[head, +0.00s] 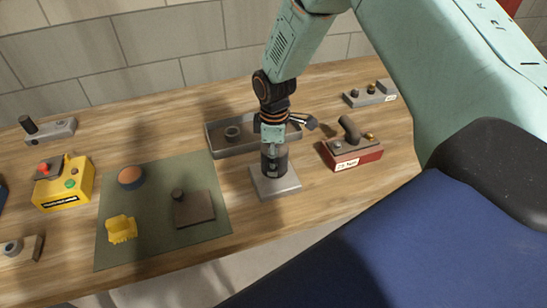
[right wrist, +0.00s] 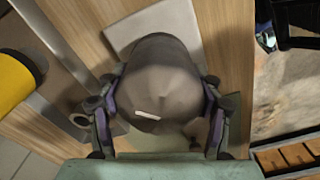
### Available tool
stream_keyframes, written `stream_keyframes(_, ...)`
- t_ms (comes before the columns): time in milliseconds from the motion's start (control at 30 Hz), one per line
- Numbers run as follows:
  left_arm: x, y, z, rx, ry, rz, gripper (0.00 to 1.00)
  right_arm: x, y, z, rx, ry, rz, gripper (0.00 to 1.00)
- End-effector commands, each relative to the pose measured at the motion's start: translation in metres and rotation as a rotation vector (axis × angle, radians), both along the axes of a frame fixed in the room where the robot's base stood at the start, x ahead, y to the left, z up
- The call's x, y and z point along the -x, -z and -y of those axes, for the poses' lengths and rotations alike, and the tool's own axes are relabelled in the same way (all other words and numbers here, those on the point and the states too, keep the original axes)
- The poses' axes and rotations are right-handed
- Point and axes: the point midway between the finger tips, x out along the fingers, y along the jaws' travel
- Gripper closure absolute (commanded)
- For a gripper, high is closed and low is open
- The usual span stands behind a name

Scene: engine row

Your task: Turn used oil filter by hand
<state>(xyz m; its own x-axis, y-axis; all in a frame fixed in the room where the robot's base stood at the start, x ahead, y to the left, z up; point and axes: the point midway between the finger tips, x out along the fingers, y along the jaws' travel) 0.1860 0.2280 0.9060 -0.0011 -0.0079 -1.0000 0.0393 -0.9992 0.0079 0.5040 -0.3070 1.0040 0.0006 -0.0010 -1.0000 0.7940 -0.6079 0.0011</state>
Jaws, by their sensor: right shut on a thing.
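The used oil filter (head: 274,162) is a dark cylinder standing upright on a light grey square block (head: 276,186) on the wooden bench. My right gripper (head: 273,145) comes down on it from above. In the right wrist view the grey rounded top of the filter (right wrist: 160,75), with a small white mark, fills the space between the fingers. The fingers of my right gripper (right wrist: 160,100) touch its sides and are shut on it. The filter's lower part and its joint with the block are partly hidden. My left gripper is not in view.
A dark tray (head: 217,151) stands just behind the block. A red box (head: 353,158) is to the right. A green mat (head: 150,230) at left bears a round orange-topped part, a brown plate and a yellow piece. A yellow box (head: 65,188) stands further left.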

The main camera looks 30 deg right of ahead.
Motion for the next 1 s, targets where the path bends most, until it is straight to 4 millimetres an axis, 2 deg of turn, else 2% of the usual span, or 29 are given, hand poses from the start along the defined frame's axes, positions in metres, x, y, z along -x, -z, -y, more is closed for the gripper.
stream_keyframes(600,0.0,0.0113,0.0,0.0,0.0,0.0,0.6,0.0047,0.0016,-0.0007,-0.004,-0.667,-0.011,0.8)
stream_keyframes(1000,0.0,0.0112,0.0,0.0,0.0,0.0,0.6,0.0053,0.0014,-0.0008,-0.005,-0.712,-0.013,0.8)
